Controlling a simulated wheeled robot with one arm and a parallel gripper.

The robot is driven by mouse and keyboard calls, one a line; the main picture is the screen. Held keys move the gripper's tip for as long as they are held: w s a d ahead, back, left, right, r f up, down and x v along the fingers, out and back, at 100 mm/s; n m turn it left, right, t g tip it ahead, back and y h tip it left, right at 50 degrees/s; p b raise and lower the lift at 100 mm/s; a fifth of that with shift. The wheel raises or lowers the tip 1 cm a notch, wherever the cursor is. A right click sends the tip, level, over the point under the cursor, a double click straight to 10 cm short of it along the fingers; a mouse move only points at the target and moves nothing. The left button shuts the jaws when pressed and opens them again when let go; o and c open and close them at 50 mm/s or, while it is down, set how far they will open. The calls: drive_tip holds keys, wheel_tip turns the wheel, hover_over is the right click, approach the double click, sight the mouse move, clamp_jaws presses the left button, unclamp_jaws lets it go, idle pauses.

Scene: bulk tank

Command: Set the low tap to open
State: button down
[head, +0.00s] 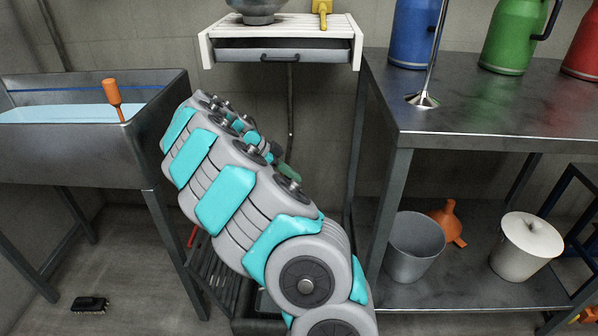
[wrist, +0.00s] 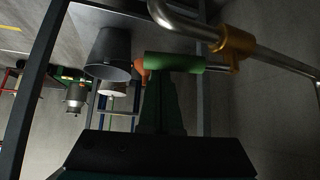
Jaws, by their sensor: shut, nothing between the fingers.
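The low tap shows in the wrist view as a brass body (wrist: 234,46) on a bent metal pipe (wrist: 282,62). Its green lever handle (wrist: 178,62) extends left from the brass body, lying sideways in the picture. My gripper (wrist: 163,82) is shut and empty, its dark fingers pointing at the handle. The fingertips end at or just short of the handle; I cannot tell whether they touch. In the head view my arm hides the gripper and most of the tap; a small green piece (head: 289,173) beside the arm looks like the handle.
In the head view a steel table (head: 470,115) stands right, with a grey bucket (head: 414,250), an orange funnel (head: 448,222) and a lidded white pail (head: 524,248) on its lower shelf. A metal tank (head: 70,160) stands left. A white drawer unit (head: 280,42) hangs above.

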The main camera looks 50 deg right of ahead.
drive_tip(key=shift+w+a, duration=0.1)
drive_tip(key=shift+a, duration=0.05)
drive_tip(key=shift+w+a+f+b, duration=0.25)
drive_tip(key=shift+w+f+b, duration=0.05)
drive_tip(key=shift+b, duration=0.6)
drive_tip(key=shift+w+a+m+b, duration=0.1)
drive_tip(key=shift+a+m+b, duration=0.2)
drive_tip(key=shift+b, duration=0.3)
drive_tip(key=shift+r, duration=0.25)
drive_tip(key=shift+d, duration=0.15)
